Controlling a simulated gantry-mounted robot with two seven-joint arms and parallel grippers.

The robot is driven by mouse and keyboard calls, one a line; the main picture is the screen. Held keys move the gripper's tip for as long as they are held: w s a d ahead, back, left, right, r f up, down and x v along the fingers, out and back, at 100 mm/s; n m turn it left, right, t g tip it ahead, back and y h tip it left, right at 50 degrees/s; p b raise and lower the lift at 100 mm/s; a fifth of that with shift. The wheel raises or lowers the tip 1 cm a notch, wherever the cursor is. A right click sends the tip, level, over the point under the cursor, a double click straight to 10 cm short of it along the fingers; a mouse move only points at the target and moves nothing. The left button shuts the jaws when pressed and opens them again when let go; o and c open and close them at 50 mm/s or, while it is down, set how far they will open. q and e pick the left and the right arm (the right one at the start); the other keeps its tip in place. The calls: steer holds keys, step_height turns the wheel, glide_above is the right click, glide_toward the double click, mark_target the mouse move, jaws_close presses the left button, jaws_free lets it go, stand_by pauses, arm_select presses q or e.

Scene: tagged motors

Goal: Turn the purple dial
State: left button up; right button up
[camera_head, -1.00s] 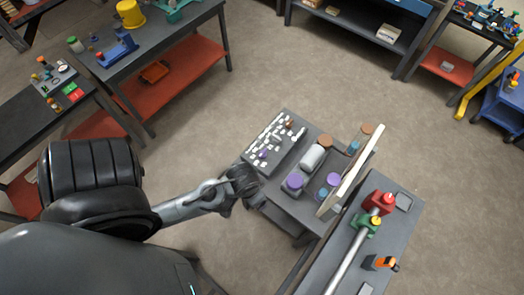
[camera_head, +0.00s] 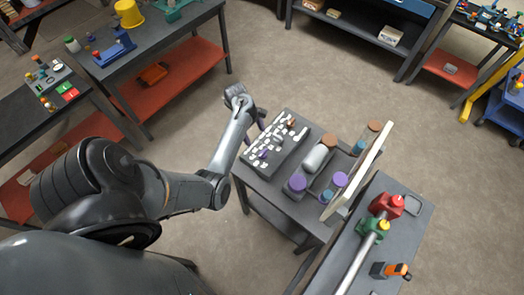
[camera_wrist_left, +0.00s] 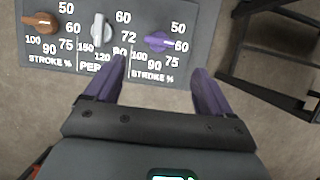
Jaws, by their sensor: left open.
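The purple dial (camera_wrist_left: 165,41) is at the right of a dark grey panel (camera_wrist_left: 100,8) in the left wrist view, with white numbers around it. In the head view the purple dial (camera_head: 263,154) is small on the panel's near side. A grey-white dial (camera_wrist_left: 102,30) and an orange-brown dial (camera_wrist_left: 41,23) sit left of it. My left gripper (camera_wrist_left: 160,68) is open and empty, its purple fingers reaching toward the purple dial, apart from it. In the head view the left gripper (camera_head: 256,128) is at the panel's left edge. My right gripper is not in view.
The panel stands on a grey table (camera_head: 245,172) beside motors with purple and brown caps (camera_head: 297,183). A pale upright board (camera_head: 360,170) separates them from a bench (camera_head: 412,225) with red and green clamps (camera_head: 385,205). Floor left of the table is clear.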

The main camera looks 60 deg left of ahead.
mark_target(263, 152)
arm_select(q)
steer(key=b+x, duration=0.1)
steer(key=x, duration=0.9)
steer(key=shift+w+d+f, duration=0.1)
steer(key=shift+f, duration=0.05)
steer(key=c, duration=1.1)
steer(key=shift+o, duration=0.2)
